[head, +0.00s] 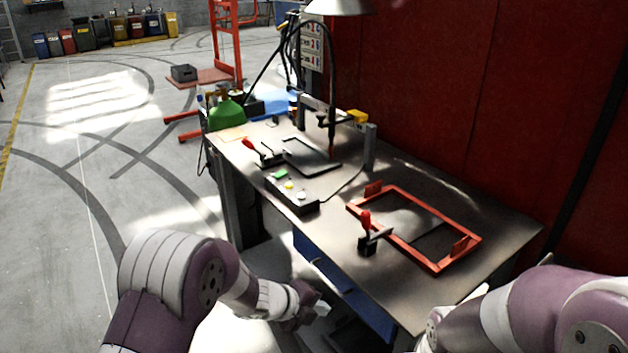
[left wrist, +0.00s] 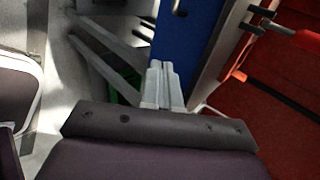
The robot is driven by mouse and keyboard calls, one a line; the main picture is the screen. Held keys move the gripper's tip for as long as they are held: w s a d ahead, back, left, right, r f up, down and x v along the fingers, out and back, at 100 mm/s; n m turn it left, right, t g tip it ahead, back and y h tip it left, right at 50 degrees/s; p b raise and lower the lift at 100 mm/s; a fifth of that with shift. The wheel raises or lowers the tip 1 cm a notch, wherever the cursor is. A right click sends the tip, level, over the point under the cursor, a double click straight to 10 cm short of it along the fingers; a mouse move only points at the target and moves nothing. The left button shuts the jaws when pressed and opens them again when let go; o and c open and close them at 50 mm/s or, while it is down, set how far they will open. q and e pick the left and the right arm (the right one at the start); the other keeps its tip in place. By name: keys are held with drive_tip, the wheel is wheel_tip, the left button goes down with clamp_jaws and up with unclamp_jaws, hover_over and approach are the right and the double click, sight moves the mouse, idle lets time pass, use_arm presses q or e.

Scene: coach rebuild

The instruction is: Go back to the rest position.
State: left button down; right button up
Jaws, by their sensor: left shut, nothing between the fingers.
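My left gripper (head: 318,308) is below and in front of the workbench, close to the blue drawer front (head: 345,285). Its fingers are closed together and empty; they also show in the left wrist view (left wrist: 163,85). My right arm comes in at the lower right, at the bench's near right corner. Its gripper cannot be made out clearly. The workbench (head: 430,185) has a dark metal top.
On the bench lie an orange frame (head: 462,206) with a red-handled clamp (head: 367,238), a button box (head: 292,194) and a dark frame under a small press (head: 332,135). A red wall stands behind. Open floor (head: 70,210) lies to the left.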

use_arm(q)
drive_tip(key=s+a+r+n+g+y+p, duration=0.1)
drive_tip(key=s+a+n+y, duration=0.3)
drive_tip(key=a+n, duration=0.4)
drive_tip(key=s+a+n+y+p, duration=0.2)
drive_tip(key=s+a+n+y, duration=0.2)
drive_tip(key=a+n, duration=0.4)
drive_tip(key=s+a+r+n+g+p, duration=0.3)
drive_tip(key=s+a+r+n+p, duration=0.1)
drive_tip(key=s+r+n, duration=0.8)
drive_tip(key=shift+s+a+n+p, duration=0.15)
drive_tip(key=shift+s+n+p, duration=0.25)
drive_tip(key=shift+s, duration=0.45)
drive_tip(key=shift+r, duration=0.1)
